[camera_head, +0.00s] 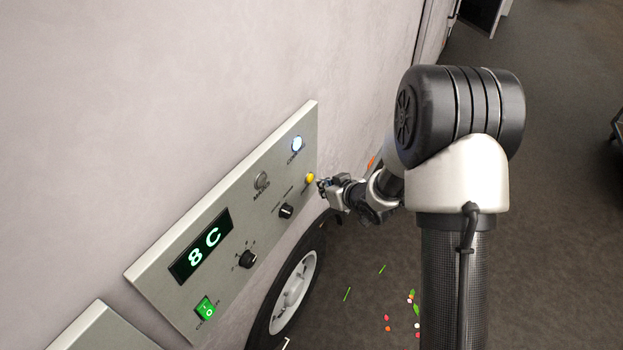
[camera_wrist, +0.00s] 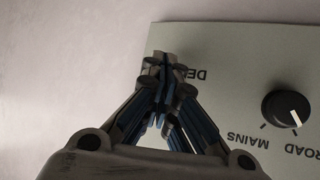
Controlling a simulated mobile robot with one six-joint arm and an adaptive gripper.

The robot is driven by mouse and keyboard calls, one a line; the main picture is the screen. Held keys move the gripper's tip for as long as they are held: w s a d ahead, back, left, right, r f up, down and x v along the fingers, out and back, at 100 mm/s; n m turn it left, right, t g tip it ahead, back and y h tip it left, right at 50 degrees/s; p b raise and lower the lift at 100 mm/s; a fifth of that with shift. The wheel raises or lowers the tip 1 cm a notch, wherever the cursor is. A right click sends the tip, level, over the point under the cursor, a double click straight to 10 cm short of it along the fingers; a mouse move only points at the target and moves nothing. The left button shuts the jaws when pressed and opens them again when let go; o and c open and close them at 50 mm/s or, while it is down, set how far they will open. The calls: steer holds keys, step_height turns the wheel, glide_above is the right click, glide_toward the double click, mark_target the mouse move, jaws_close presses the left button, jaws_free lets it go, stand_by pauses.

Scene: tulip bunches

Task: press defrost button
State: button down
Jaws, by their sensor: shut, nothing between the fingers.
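The grey control panel (camera_head: 190,285) is fixed to the pale wall. A small yellow button (camera_head: 310,178) sits near its right end; its label is too small to read in the head view. My gripper (camera_head: 321,187) is just right of this button, fingertips close to it; I cannot tell whether they touch. In the wrist view, my gripper (camera_wrist: 161,62) is shut and empty over the panel (camera_wrist: 230,45). Upside-down letters "DE" (camera_wrist: 196,75) show beside the fingertips, the rest of the word being covered. No button shows there, so the fingers may hide it.
The panel also has a black knob (camera_head: 286,211), another knob (camera_head: 247,259), a white-lit button (camera_head: 297,144), a grey button (camera_head: 261,180), an "8 C" display (camera_head: 202,246) and a green switch (camera_head: 205,308). A wheel (camera_head: 294,285) is below. Petals and leaves litter the floor.

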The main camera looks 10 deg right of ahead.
steer(key=shift+w+a, duration=0.1)
steer(key=shift+a, duration=0.05)
steer(key=shift+w+a, duration=0.15)
steer(key=shift+a, duration=0.05)
stand_by(0.3)
steer(key=shift+w+a, duration=0.25)
steer(key=shift+a, duration=0.1)
stand_by(0.8)
steer(key=shift+d, duration=0.1)
steer(key=shift+s+d, duration=0.5)
steer(key=shift+d, duration=0.1)
steer(key=shift+s+d+p, duration=0.2)
steer(key=shift+s+d, duration=0.55)
steer(key=shift+d, duration=0.3)
steer(key=shift+s+d+p, duration=0.15)
steer(key=shift+s+d, duration=0.6)
steer(key=shift+d, duration=0.25)
